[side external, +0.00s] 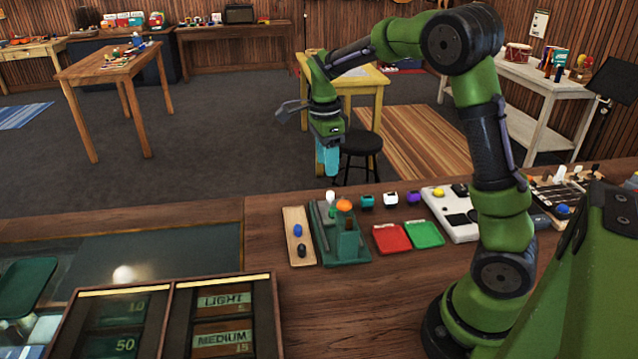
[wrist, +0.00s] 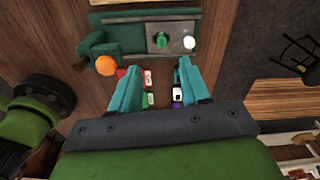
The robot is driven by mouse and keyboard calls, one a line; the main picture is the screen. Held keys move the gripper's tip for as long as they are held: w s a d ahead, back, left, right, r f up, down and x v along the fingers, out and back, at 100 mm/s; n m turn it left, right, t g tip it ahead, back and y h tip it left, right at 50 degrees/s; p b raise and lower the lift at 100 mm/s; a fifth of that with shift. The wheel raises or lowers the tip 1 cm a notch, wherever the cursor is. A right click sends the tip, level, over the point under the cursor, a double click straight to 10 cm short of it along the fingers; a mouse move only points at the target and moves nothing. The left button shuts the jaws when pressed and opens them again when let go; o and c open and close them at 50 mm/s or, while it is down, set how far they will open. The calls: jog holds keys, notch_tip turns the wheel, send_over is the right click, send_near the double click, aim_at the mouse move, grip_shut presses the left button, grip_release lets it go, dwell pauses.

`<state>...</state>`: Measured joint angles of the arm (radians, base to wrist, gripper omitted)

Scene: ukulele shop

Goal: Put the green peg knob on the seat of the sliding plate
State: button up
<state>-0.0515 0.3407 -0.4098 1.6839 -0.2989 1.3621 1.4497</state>
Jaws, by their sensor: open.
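The green peg knob (wrist: 161,40) shows in the wrist view on the grey sliding plate (wrist: 173,33), near its middle. It looks upright on the plate, but I cannot tell how deep it sits. A white knob (wrist: 189,42) is at the plate's end, and it also shows in the side view (side external: 330,197). The plate lies on a dark green fixture (side external: 349,242) with an orange knob (side external: 344,206). My gripper (side external: 330,172) hangs above and behind the fixture with its fingers down. In the wrist view my gripper (wrist: 156,72) is open and empty, apart from the green knob.
A wooden board (side external: 297,220) with a blue knob (side external: 298,230) and a black knob lies left of the fixture. Red (side external: 391,238) and green (side external: 424,233) pads lie right. Teal (side external: 367,201), white (side external: 390,198) and purple (side external: 413,198) blocks stand behind. The front counter (side external: 345,310) is clear.

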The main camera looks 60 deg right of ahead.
jog(key=s+a+r+n+t+y, duration=0.1)
jog(key=s+a+r+n+t, duration=0.2)
jog(key=s+a+n, duration=0.5)
jog(key=s+a+r+n+t+y, duration=0.1)
jog(key=s+a+r+n+t, duration=0.3)
jog(key=n, duration=0.9)
jog(key=s+a, duration=0.3)
jog(key=s, duration=0.1)
jog(key=shift+a+r+y, duration=0.3)
jog(key=shift+a, duration=0.05)
